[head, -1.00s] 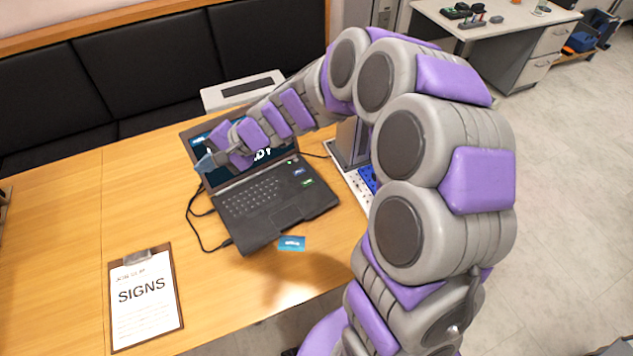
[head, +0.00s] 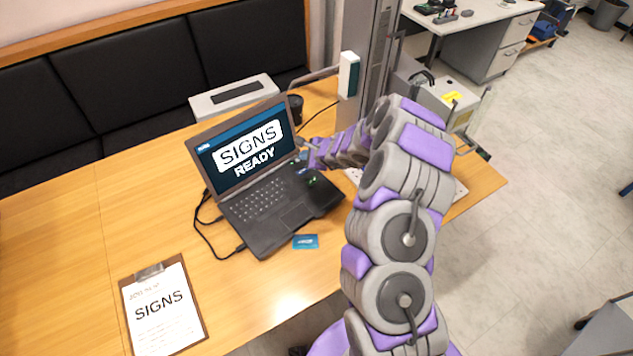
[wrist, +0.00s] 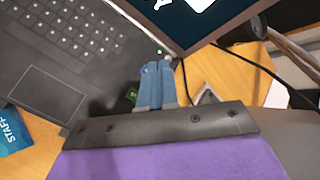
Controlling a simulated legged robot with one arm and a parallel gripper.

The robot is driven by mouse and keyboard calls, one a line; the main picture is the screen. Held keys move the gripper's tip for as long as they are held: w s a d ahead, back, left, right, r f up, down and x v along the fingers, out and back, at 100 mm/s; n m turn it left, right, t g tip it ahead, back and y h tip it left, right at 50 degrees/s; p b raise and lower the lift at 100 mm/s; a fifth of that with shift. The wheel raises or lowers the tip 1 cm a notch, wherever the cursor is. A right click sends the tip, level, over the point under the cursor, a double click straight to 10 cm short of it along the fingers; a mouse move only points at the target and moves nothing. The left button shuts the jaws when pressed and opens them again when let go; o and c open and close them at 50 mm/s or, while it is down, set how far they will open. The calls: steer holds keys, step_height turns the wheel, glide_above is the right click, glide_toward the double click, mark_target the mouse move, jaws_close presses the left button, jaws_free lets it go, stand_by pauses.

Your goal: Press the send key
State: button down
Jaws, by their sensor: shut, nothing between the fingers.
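The open laptop (head: 268,190) stands on the wooden table, its screen (head: 243,150) reading "SIGNS READY". It also shows in the wrist view (wrist: 50,85). Its keyboard (head: 258,200) is in sight, but the key legends are too small to read, so I cannot tell which is the send key. My gripper (wrist: 157,70) is shut and empty, its blue-grey fingertips over the laptop's right side near the screen hinge. Whether they touch it I cannot tell. In the head view my arm covers part of the laptop's right edge.
A clipboard (head: 163,310) headed "SIGNS" lies at the front left. A blue staff card (head: 305,241) lies before the laptop. A dark cup (head: 295,108) and a grey machine column (head: 372,60) stand behind. Cables run beside the laptop.

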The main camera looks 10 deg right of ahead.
steer(key=d+f, duration=0.2)
steer(key=b, duration=0.4)
glide_above(314, 183)
steer(key=shift+m+h, duration=0.3)
steer(key=shift+m, duration=0.1)
steer(key=f, duration=0.7)
steer(key=shift+w+d+f, duration=0.15)
steer(key=shift+d+f, duration=0.05)
steer(key=shift+a+f, duration=0.3)
steer(key=shift+f, duration=0.3)
steer(key=shift+d, duration=0.2)
steer(key=shift+f+b, duration=0.15)
steer(key=shift+b, duration=0.3)
stand_by(0.4)
steer(key=shift+f+b, duration=0.25)
steer(key=shift+b, duration=0.15)
